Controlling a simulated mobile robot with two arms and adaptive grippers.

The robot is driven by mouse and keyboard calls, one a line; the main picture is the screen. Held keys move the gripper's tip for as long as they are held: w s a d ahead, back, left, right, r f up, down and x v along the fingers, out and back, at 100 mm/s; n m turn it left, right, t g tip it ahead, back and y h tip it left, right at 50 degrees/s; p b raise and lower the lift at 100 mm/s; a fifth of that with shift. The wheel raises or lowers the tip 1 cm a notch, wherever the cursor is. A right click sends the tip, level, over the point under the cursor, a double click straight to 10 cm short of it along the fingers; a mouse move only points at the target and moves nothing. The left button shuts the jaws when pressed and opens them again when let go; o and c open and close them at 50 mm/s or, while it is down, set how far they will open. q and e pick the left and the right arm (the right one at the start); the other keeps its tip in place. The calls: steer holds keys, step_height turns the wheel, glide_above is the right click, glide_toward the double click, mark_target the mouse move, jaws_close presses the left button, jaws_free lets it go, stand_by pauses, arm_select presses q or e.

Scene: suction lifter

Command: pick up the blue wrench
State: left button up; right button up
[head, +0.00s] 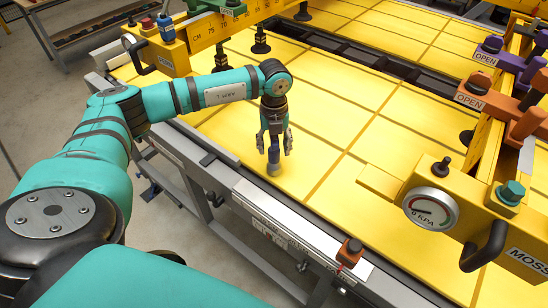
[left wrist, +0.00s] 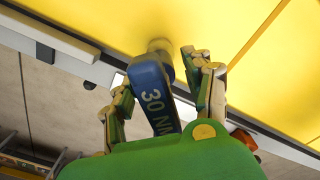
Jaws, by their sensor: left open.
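The blue wrench (head: 273,154) stands at the near edge of the yellow panel, with a greyish lower end at the panel. My left gripper (head: 274,143) points down over it, fingers open on either side of its upper part. In the left wrist view the wrench (left wrist: 153,92), marked "30 NM", lies between the spread fingers of the left gripper (left wrist: 158,78). Whether a finger touches it I cannot tell. Its top is partly hidden by the gripper. My right gripper is not in view.
A yellow lifter beam with a pressure gauge (head: 430,209) and orange and purple levers stands at right. Another yellow beam (head: 207,38) with a scale crosses the back. A small orange-topped block (head: 350,252) sits on the front rail. The panel around the wrench is clear.

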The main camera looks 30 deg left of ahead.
arm_select(q)
jaws_close()
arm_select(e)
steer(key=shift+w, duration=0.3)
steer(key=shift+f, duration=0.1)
arm_select(q)
steer(key=shift+w+r+b, duration=0.1)
steer(key=shift+r+b, duration=0.45)
steer(key=shift+b, duration=0.05)
step_height(320, 180, up, 2)
steer(key=shift+r+b, duration=0.1)
steer(key=shift+b, duration=0.75)
steer(key=s+d+r+b, duration=0.1)
steer(key=s+d+b, duration=0.2)
steer(key=s, duration=0.4)
steer(key=s+d+b, duration=0.2)
steer(key=s+d, duration=0.1)
steer(key=s, duration=0.5)
steer(key=shift+r+b, duration=0.4)
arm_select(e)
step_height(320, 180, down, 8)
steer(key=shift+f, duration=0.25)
arm_select(q)
steer(key=shift+a, duration=0.1)
